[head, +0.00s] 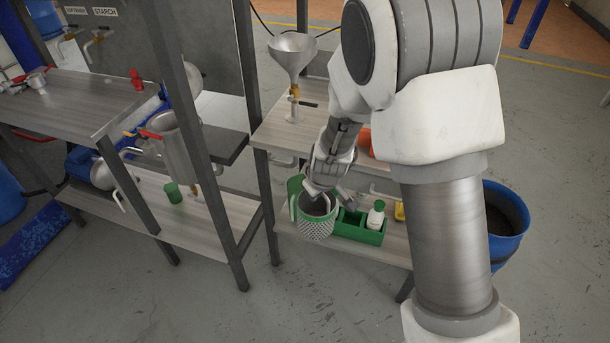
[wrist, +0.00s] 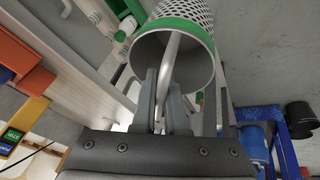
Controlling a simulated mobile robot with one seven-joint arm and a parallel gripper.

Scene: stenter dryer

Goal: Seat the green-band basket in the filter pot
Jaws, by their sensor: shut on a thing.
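My gripper (head: 322,194) is shut on the bar handle of a perforated metal basket (head: 317,227). In the wrist view the fingers (wrist: 165,90) pinch this bar, which crosses the open mouth of the basket (wrist: 178,48). A green band (wrist: 180,24) runs around the basket near its rim. In the head view the basket hangs in front of the right-hand bench, beside a green caddy. A metal cylindrical pot (head: 176,148), which looks like the filter pot, stands in the rack to the left, well apart from the basket.
Dark rack posts (head: 187,80) stand between the basket and the pot. A green caddy (head: 352,233) holds a white bottle (head: 376,214). The front floor is clear.

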